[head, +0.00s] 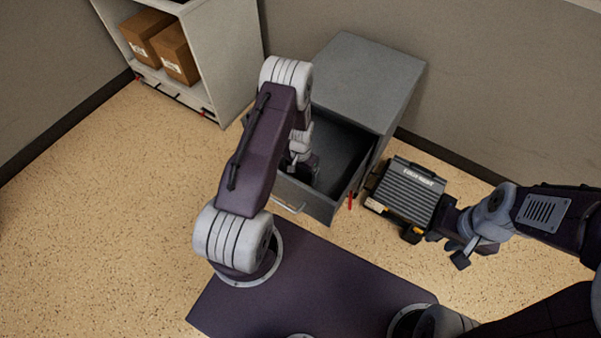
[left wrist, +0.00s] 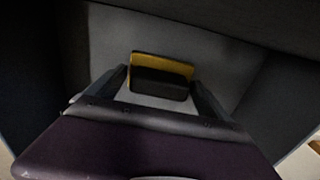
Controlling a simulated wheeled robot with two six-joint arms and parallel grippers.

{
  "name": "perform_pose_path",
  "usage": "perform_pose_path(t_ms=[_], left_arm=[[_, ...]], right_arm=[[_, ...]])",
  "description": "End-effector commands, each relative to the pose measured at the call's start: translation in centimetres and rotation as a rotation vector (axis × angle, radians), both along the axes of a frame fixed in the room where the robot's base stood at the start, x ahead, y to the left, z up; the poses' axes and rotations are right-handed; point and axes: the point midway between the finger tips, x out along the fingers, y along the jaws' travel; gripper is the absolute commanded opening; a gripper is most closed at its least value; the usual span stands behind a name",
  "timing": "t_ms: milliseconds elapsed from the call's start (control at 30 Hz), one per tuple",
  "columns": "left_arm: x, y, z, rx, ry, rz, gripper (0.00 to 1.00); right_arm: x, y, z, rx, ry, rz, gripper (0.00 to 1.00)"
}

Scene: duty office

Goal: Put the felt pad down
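The felt pad (left wrist: 160,77), a small block with a yellow and a black part, shows in the left wrist view between the fingertips of my left gripper (left wrist: 160,80). The fingers stand close to its two ends; whether they press on it is unclear. The pad and gripper are inside the open drawer (head: 338,158) of a grey cabinet. In the head view my left gripper (head: 303,168) reaches down into the drawer, and the pad is hidden there. My right gripper (head: 447,243) appears open, with spread fingers, beside a dark ribbed case.
The grey cabinet (head: 360,75) stands against the wall. The dark case (head: 405,193) sits on the floor right of the drawer, near a small red object (head: 350,201). A white shelf (head: 223,60) with cardboard boxes (head: 175,52) is at back left. Floor on the left is clear.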

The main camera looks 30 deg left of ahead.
Motion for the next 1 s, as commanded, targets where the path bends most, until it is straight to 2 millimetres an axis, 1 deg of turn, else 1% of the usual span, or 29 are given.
perform_pose_path(t_ms=[267, 367, 467, 600, 700, 833, 900, 1000], left_arm=[[0.0, 0.0, 0.1, 0.0, 0.0, 0.0, 0.94], [0.1, 0.0, 1.0, 0.0, -0.001, 0.0, 0.94], [0.1, 0.0, 3.3, 0.001, -0.004, 0.0, 0.94], [0.1, 0.0, 7.2, 0.001, -0.004, 0.0, 0.94], [0.1, 0.0, 9.5, 0.001, -0.004, 0.0, 0.94], [0.1, 0.0, 11.5, 0.0, -0.002, 0.0, 0.94], [0.0, 0.0, 12.1, 0.0, -0.002, 0.0, 0.94], [0.0, 0.0, 12.4, 0.0, 0.001, 0.0, 0.94]], right_arm=[[0.0, 0.0, 0.1, 0.0, 0.0, 0.0, 0.32], [0.0, 0.0, 0.6, 0.0, 0.0, 0.0, 0.32], [0.0, 0.0, 1.6, 0.0, 0.0, 0.0, 0.32], [0.0, 0.0, 3.1, 0.0, 0.0, 0.0, 0.32], [0.0, 0.0, 3.9, 0.0, 0.0, 0.0, 0.32], [0.0, 0.0, 4.5, 0.0, 0.0, 0.0, 0.32], [0.0, 0.0, 4.6, 0.0, 0.0, 0.0, 0.32], [0.0, 0.0, 4.6, 0.0, 0.0, 0.0, 0.32]])
